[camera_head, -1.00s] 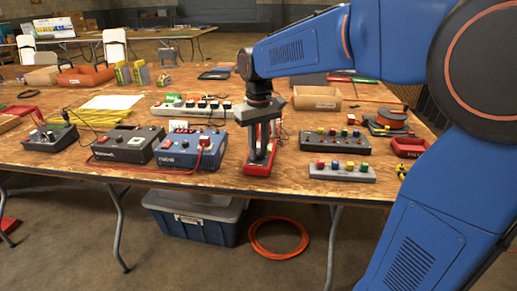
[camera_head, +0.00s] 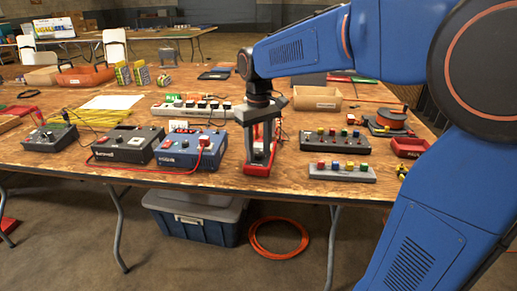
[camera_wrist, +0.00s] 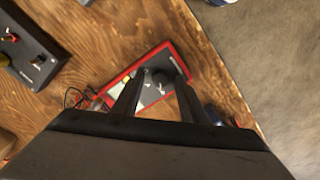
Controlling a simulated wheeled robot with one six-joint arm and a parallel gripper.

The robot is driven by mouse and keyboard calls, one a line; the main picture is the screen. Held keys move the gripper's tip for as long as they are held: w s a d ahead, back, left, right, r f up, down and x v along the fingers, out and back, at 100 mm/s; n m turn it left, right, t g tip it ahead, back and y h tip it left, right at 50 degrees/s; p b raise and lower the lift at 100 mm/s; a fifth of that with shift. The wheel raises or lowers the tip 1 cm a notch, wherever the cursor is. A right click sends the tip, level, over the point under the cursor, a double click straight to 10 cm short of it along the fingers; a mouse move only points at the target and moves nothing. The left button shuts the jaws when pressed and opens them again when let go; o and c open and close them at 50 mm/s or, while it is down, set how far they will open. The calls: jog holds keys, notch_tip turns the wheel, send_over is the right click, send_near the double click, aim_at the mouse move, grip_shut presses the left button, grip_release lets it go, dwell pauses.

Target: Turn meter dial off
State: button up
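The meter (camera_head: 258,169) is a dark handheld unit in a red frame, lying on the table near its front edge, right of the blue box. In the wrist view the meter (camera_wrist: 115,92) lies under my fingers, with a small dark dial (camera_wrist: 158,77) between the fingertips. My gripper (camera_head: 262,155) points down over the meter; in the wrist view its fingers (camera_wrist: 157,80) stand apart, one on each side of the dial. I cannot tell whether they touch the dial. The fingers hide part of the meter's face.
A blue instrument box (camera_head: 190,150) with a red lead stands close on the left. A white power strip (camera_head: 195,109) lies behind. Button boxes (camera_head: 335,143) and (camera_head: 341,172) stand on the right. The table's front edge is just before the meter.

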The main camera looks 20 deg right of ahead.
aim_at(258, 154)
notch_tip(258, 154, up, 17)
jog(key=shift+r, duration=0.2)
dwell(0.6)
jog(key=s+d+f+m+t, duration=0.1)
jog(key=s+d+f, duration=0.3)
jog(key=s+f, duration=0.7)
jog(key=s+d+f+m+t, duration=0.2)
jog(key=s+d+f+t, duration=0.1)
jog(key=s+f, duration=0.8)
jog(key=s+d, duration=0.1)
jog(key=s, duration=0.2)
jog(key=shift+d+f+m+t, duration=0.3)
jog(key=shift+d+f+t, duration=0.05)
jog(key=shift+d+t, duration=0.05)
jog(key=shift+s, duration=0.1)
